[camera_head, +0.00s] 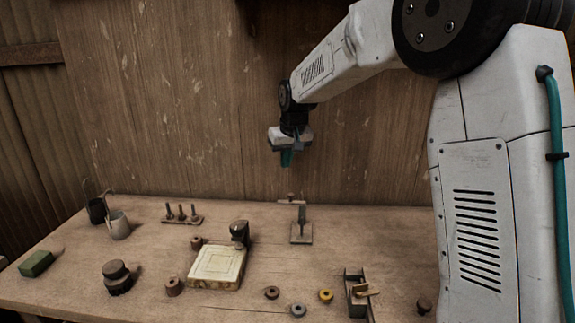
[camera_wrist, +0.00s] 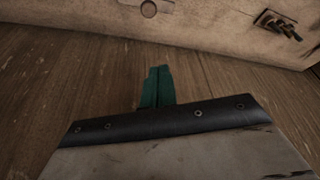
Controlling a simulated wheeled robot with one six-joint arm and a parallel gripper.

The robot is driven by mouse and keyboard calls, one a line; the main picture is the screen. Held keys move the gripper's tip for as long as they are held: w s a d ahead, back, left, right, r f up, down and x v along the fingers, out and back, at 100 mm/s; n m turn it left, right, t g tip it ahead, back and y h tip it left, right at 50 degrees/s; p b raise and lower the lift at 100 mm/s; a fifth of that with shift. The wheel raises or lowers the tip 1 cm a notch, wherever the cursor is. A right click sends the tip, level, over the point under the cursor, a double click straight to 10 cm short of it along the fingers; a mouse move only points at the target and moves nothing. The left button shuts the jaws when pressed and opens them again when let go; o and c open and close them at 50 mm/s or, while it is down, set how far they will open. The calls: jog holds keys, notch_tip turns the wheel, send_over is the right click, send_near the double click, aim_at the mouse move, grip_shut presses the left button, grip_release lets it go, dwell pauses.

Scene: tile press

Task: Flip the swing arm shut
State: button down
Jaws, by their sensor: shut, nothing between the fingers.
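The tile press appears as a pale cream square block (camera_head: 215,267) on the middle of the bench in the head view. A dark upright piece with a rounded head (camera_head: 239,231) stands at its back right corner; it looks like the swing arm, raised off the block's top face. Its hinge is too small to make out. My gripper (camera_head: 286,158) hangs in the air above and behind the press, up and to the right of it, touching nothing. Its teal fingers are together and empty, as the wrist view also shows (camera_wrist: 157,87). The press is not clearly seen in the wrist view.
A post on a base plate (camera_head: 301,232) stands right of the press, below my gripper. A clamp-like fixture (camera_head: 356,293), several small rings, a dark stacked knob (camera_head: 117,277), a peg rack (camera_head: 182,218), cups (camera_head: 118,226) and a green block (camera_head: 36,263) share the bench (camera_head: 75,255). The plank wall (camera_head: 180,110) rises behind.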

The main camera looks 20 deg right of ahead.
notch_tip(320, 180, down, 8)
jog(key=s, duration=0.1)
jog(key=shift+s, duration=0.2)
dwell(0.5)
